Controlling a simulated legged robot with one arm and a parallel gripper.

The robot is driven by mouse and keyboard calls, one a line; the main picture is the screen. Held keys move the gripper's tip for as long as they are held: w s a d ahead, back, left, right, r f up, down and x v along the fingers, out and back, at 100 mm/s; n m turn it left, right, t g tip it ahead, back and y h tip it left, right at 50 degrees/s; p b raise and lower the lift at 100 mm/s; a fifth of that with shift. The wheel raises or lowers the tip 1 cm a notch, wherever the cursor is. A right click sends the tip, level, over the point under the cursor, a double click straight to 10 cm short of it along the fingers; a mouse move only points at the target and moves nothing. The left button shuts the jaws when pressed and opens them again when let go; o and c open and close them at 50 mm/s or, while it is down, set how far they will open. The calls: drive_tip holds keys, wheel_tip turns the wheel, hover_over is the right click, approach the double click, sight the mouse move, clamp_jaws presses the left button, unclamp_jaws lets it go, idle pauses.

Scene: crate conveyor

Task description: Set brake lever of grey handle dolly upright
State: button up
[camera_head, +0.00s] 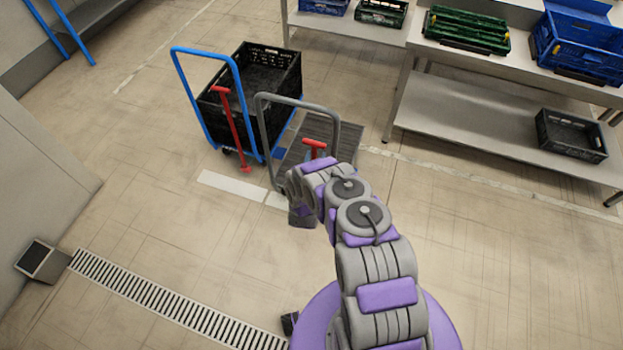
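The grey handle dolly (338,126) stands in the middle, with a grey tube handle (262,125) on its near side and an empty dark ribbed deck. Its red brake lever (314,143) shows only at the top, a short red crossbar just above my arm. The lower part of the lever is hidden behind my arm, so its tilt cannot be told. My gripper (302,215) is at the arm's far end, close to the near side of this dolly. Its fingers are not clear, so I cannot tell whether it is open or shut.
A blue handle dolly (187,95) carrying black crates (272,95) stands close at left, its red lever (232,125) leaning. Steel tables (460,105) with green, blue and black crates stand at the back right. The floor at right and front left is clear; a drain grate (170,300) crosses the front left.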

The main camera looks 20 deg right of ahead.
drive_tip(key=p+v, duration=0.1)
drive_tip(key=v, duration=1.1)
idle(0.4)
